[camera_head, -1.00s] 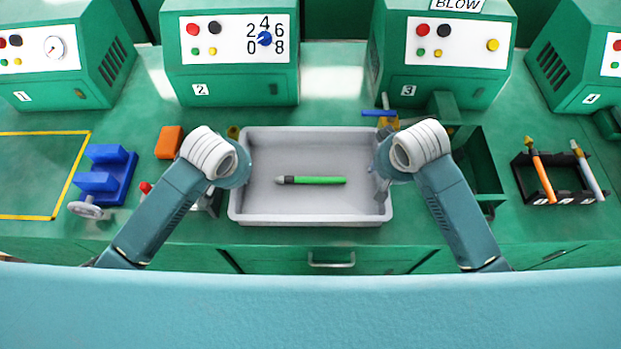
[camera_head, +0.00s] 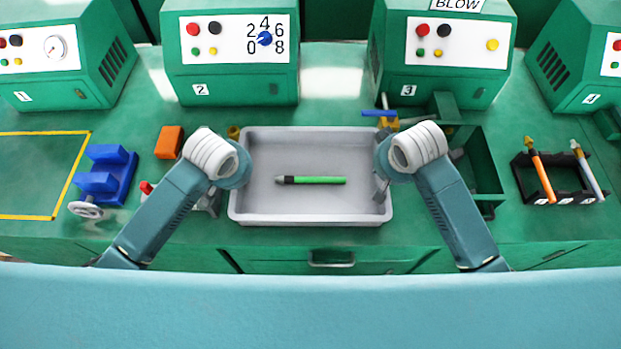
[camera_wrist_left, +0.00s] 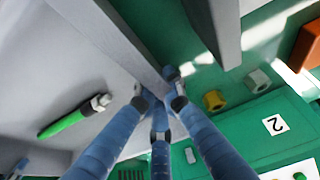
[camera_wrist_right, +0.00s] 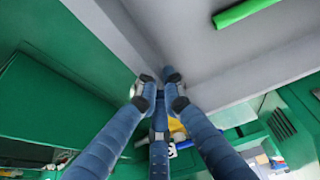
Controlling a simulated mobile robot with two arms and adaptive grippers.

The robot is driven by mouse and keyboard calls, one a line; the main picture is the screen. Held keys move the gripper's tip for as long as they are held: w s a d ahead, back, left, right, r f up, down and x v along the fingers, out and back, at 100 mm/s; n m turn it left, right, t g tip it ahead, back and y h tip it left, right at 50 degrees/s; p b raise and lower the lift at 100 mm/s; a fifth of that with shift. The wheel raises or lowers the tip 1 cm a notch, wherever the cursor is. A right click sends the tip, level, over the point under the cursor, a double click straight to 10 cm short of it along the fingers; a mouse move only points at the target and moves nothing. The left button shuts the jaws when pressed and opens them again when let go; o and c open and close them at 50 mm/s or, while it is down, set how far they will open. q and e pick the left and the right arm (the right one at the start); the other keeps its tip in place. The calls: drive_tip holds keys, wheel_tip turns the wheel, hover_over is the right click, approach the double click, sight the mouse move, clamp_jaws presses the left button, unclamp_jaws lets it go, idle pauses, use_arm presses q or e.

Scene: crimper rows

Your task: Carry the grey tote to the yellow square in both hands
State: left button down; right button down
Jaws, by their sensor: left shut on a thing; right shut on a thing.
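The grey tote (camera_head: 310,217) is in the middle of the bench in the head view, with a green pen-like tool (camera_head: 318,180) lying in it. The yellow square (camera_head: 52,217) is outlined on the bench top at the far left. My left gripper (camera_wrist_left: 158,92) is shut on the tote's left wall. My right gripper (camera_wrist_right: 158,92) is shut on the tote's right wall. In the head view the wrists hide most of both grippers. I cannot tell whether the tote touches the bench.
Between tote and square stand a blue vise-like fixture (camera_head: 105,178) with a grey handwheel and an orange block (camera_head: 169,142). A green open bin (camera_head: 482,165) is right of the tote. A black rack (camera_head: 550,185) with pens is farther right. Green machines line the back.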

use_arm(q)
drive_tip(key=shift+r, duration=0.1)
use_arm(e)
drive_tip(key=shift+r, duration=0.1)
